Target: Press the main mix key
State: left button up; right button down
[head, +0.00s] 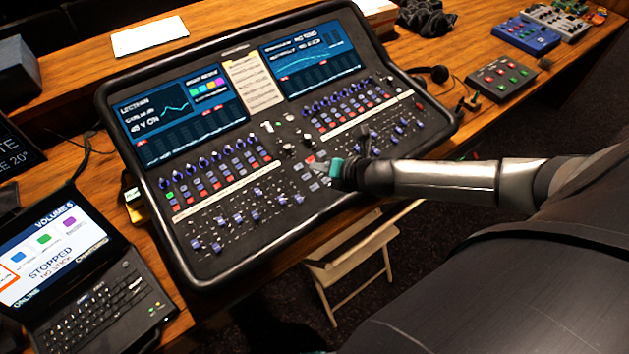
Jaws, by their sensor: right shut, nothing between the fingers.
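The mixing desk (215,252) stands on a wooden desk, with two lit screens along its back and rows of knobs, coloured keys and faders. My right gripper (334,168) is shut and empty, with teal at its fingertips. It is over the middle of the desk's lower part, at a small block of grey and red keys (312,172). I cannot tell whether the fingertips touch a key. Key labels are too small to read, so I cannot tell which is the main mix key. The gripper hides some surface behind it. My left gripper is not in view.
A laptop (95,300) sits at the lower left. A small button box (500,78) and a blue box (527,36) are at the right. Headphones (438,74) lie beside the mixer. A wooden folding chair (350,262) stands below the front edge.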

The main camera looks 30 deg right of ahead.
jog(key=b, duration=0.5)
send_over(314, 187)
jog(key=s, duration=0.2)
notch_tip(314, 187, down, 6)
jog(key=shift+w+d+r, duration=0.1)
jog(key=shift+r, duration=0.05)
jog(key=shift+w+f+b, duration=0.15)
jog(key=shift+f+b, duration=0.4)
jog(key=shift+f, duration=0.05)
jog(key=shift+f, duration=0.1)
dwell(0.8)
jog(key=shift+f, duration=0.35)
jog(key=shift+f+b, duration=0.35)
dwell(0.4)
dwell(0.4)
jog(key=shift+r+p, duration=0.8)
jog(key=shift+p, duration=0.15)
